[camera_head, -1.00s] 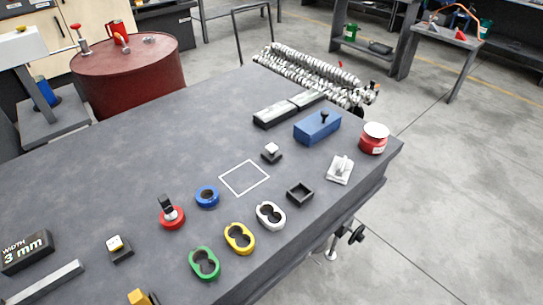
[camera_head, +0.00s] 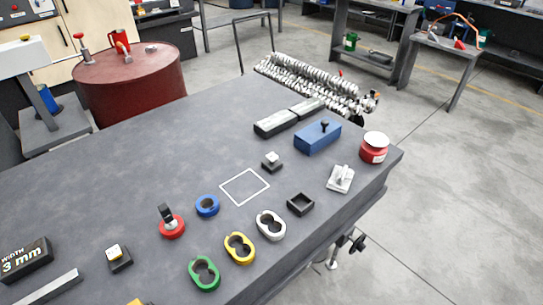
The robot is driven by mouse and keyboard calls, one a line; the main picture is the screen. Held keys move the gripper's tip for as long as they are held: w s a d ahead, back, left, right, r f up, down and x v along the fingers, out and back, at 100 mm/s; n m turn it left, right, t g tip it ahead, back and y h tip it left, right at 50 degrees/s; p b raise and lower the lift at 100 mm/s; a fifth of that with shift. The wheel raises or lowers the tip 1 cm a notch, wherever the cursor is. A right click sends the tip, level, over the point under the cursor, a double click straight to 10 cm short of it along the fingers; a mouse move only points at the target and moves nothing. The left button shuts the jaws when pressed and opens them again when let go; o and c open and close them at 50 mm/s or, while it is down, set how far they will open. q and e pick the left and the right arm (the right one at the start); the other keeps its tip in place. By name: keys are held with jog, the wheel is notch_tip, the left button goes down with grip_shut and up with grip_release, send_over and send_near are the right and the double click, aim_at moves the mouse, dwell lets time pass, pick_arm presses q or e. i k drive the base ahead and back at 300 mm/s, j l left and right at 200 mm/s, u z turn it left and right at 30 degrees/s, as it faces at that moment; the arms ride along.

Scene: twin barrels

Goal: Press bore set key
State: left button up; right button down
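Two small push keys on dark bases stand on the grey table (camera_head: 110,180). One key with a pale cap (camera_head: 271,159) is behind the white square outline. The other key with a pale and yellow cap (camera_head: 116,254) is at the front left, near a black sign reading "WIDTH 3 mm" (camera_head: 26,259). I cannot tell by a label which is the bore set key. Green (camera_head: 204,272), yellow (camera_head: 240,247) and white (camera_head: 271,226) two-hole pieces lie in a row along the right front edge. Neither gripper is in view.
A red ring with a dark-handled tool (camera_head: 172,226), a blue ring (camera_head: 207,205) and a black open tray (camera_head: 300,204) lie nearby. A blue block (camera_head: 317,137) and red pot (camera_head: 374,148) stand at the far right. A yellow item (camera_head: 137,302) is cut off below. The back left table is clear.

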aim_at(272, 157)
jog(key=i+l+u, duration=0.15)
jog(key=l+u, duration=0.3)
jog(key=l, duration=0.25)
jog(key=i+l+u, duration=0.1)
jog(key=l+u, duration=0.3)
jog(key=l, duration=0.3)
jog(key=l+u, duration=0.45)
jog(key=l, duration=0.25)
jog(key=k, duration=0.05)
